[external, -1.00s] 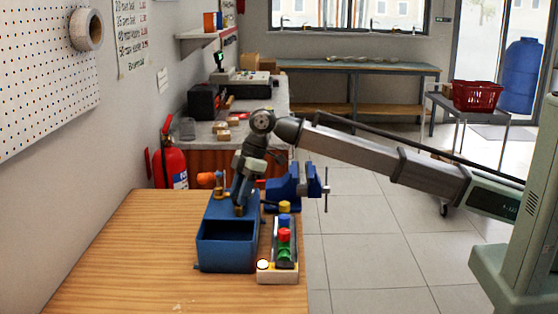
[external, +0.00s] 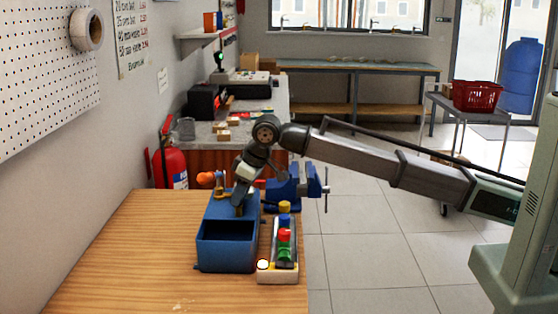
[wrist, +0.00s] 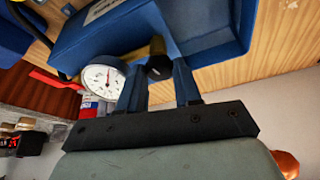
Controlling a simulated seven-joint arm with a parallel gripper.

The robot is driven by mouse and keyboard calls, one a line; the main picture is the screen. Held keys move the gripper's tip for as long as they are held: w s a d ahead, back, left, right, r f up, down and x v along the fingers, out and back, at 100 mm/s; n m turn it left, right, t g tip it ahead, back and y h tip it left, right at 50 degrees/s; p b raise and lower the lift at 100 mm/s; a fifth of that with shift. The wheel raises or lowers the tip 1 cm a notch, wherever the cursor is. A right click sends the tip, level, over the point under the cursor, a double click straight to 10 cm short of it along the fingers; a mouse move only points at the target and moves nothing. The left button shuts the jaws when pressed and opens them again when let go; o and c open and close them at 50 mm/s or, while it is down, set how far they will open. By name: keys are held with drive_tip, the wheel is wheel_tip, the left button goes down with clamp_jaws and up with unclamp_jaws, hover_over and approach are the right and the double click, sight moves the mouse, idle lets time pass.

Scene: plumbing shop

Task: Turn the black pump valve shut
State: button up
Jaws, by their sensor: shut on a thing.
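The blue pump (external: 227,257) sits on the wooden table, with an open box-like front. In the wrist view its blue body (wrist: 105,42) fills the top. The black pump valve (wrist: 158,68) is a small dark knob on a brass stem, between my fingertips. My gripper (wrist: 157,82) is shut on it, one finger on each side. In the external view my gripper (external: 238,204) reaches down onto the pump's top, tilted, and hides the valve. A white round gauge (wrist: 101,79) is beside the fingers.
A tray with coloured knobs (external: 284,262) stands right of the pump. A blue vise (external: 292,187) is behind it. A red fire extinguisher (external: 173,166) stands beyond the table. The table's left and front are clear.

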drive_tip(key=shift+s+m, duration=0.1)
drive_tip(key=shift+m, duration=0.5)
drive_tip(key=shift+m+t, duration=0.3)
drive_tip(key=o, duration=1)
drive_tip(key=shift+o, duration=0.2)
